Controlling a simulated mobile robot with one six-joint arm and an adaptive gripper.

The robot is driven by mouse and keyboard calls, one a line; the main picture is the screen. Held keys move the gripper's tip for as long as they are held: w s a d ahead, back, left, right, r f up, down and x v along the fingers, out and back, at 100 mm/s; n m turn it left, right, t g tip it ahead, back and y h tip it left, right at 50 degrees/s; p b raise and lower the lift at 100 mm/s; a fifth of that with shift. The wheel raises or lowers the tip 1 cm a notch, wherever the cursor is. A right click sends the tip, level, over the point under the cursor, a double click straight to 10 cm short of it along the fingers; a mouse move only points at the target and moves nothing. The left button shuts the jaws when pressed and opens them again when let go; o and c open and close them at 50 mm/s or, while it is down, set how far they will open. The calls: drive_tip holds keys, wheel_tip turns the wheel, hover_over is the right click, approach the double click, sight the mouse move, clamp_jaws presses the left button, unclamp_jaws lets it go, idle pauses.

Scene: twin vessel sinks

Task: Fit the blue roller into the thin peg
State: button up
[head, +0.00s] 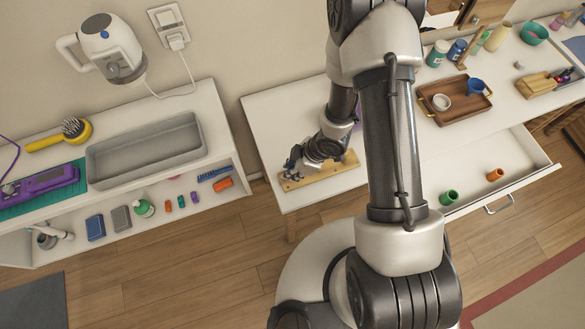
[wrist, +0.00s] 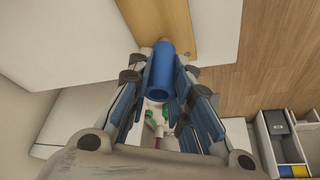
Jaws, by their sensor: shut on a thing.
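The blue roller (wrist: 162,75) is a hollow tube between the fingers of my gripper (wrist: 160,68) in the wrist view, its open end facing the camera. My gripper is shut on it. A light wooden board (wrist: 194,32) lies beyond the roller's far end; I cannot tell whether they touch. In the head view the board (head: 337,172) lies on the white table near its left end, and my gripper (head: 292,163) is over the board's left part. The thin peg cannot be made out; my arm and the roller cover part of the board.
An open drawer (head: 500,170) at the table's front holds a green roller (head: 449,197) and an orange roller (head: 495,175). A brown tray (head: 434,111) with cups stands farther right. A white shelf unit with a grey bin (head: 150,150) is at left, across a gap.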

drive_tip(key=shift+f+b, duration=0.5)
drive_tip(key=shift+f, duration=0.2)
drive_tip(key=o, duration=0.8)
drive_tip(key=shift+o, duration=0.2)
drive_tip(key=shift+r, duration=0.1)
drive_tip(key=v, duration=1.2)
